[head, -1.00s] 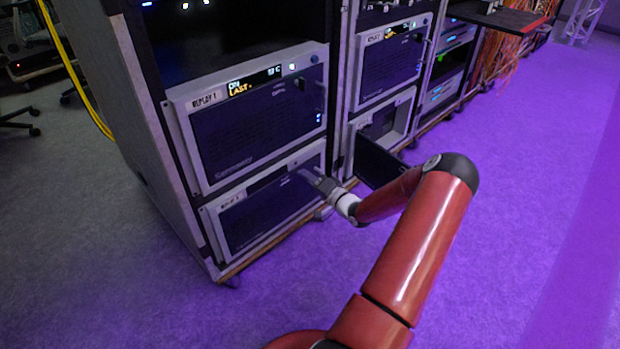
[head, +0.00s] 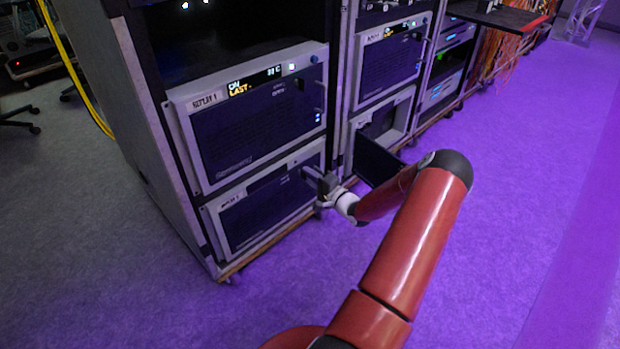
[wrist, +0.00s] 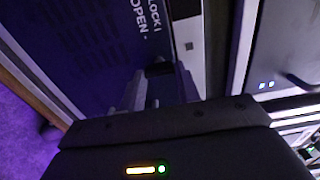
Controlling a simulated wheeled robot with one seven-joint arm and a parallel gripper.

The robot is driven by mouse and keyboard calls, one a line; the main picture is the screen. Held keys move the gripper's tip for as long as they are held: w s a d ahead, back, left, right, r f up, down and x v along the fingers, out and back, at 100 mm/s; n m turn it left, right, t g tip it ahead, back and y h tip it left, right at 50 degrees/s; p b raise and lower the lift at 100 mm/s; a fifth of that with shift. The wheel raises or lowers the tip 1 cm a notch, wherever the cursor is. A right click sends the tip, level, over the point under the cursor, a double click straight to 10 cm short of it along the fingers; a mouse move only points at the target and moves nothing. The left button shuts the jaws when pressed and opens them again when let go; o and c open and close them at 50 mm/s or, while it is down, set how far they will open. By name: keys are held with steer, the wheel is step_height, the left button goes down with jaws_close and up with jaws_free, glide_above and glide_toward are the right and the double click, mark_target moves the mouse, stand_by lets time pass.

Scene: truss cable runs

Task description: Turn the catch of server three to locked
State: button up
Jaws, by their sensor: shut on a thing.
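The lower left server (head: 265,205) has a dark front panel in a pale frame; its label is too small to read. My gripper (head: 315,178) is at the upper right part of this panel. In the wrist view my gripper (wrist: 158,88) is shut on a small dark catch (wrist: 153,74), just below the printed words LOCK and OPEN (wrist: 150,32). The fingers hide most of the catch, so I cannot tell which mark it points to.
Above is another server (head: 250,115) with a lit display. To the right, a lower bay has a dark door (head: 378,160) swung open close to my forearm. The purple-lit floor (head: 510,200) on the right is clear.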

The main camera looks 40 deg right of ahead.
steer(key=o, duration=1)
steer(key=shift+s, duration=0.1)
steer(key=s, duration=0.7)
steer(key=shift+s+d, duration=0.3)
steer(key=shift+d, duration=0.05)
